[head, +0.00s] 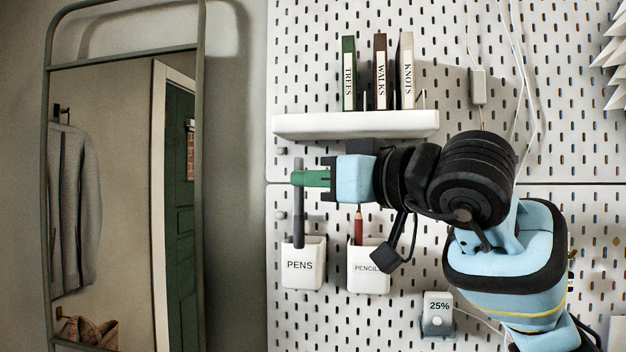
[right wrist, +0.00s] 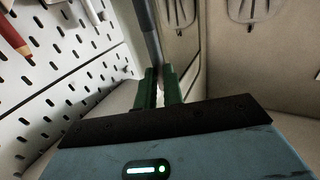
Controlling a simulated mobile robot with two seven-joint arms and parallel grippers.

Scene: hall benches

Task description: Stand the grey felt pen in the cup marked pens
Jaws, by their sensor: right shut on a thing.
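The grey felt pen (head: 299,212) is upright in the head view, above the white cup marked PENS (head: 301,272). Its lower end overlaps the cup's mouth; I cannot tell whether it is inside or just in front. My right gripper (head: 298,178), with green fingers, comes in from the right and is shut on the pen's upper part. In the right wrist view the pen (right wrist: 149,32) runs up from between the green fingertips (right wrist: 160,84). My left gripper is not in view.
A second white cup marked PENCILS (head: 367,279), partly hidden by my arm, holds a red pencil (head: 358,226). A white shelf (head: 350,125) with three books is above on the pegboard (head: 540,160). A mirror (head: 128,200) stands at left. A 25% box (head: 437,307) is lower right.

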